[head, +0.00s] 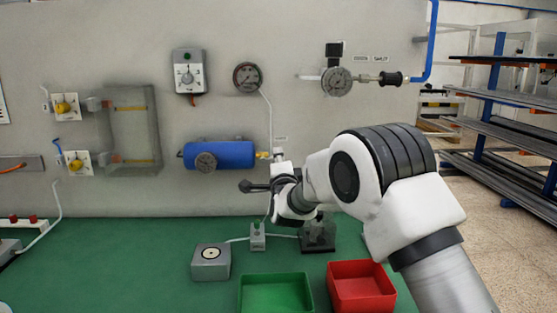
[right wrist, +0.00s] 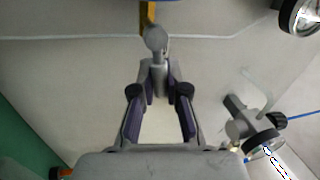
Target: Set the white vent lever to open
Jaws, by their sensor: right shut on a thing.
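My right gripper (head: 277,183) is at the wall panel, just below a small pale valve fitting (head: 278,155) to the right of the blue tank. In the right wrist view its fingertips (right wrist: 158,82) are closed around a pale grey-white lever piece (right wrist: 155,40), which I take to be the vent lever. Its rounded end shows beyond the fingertips, in front of a yellow part (right wrist: 147,14). In the head view my gripper and wrist hide most of the lever, so I cannot tell its exact setting. My left gripper is in neither view.
The blue tank (head: 222,155) is close on the left, with a round gauge (head: 247,77) above. A regulator gauge (head: 337,81) sits upper right. A grey button box (head: 211,262), green bin (head: 275,291) and red bin (head: 361,285) stand on the green table below.

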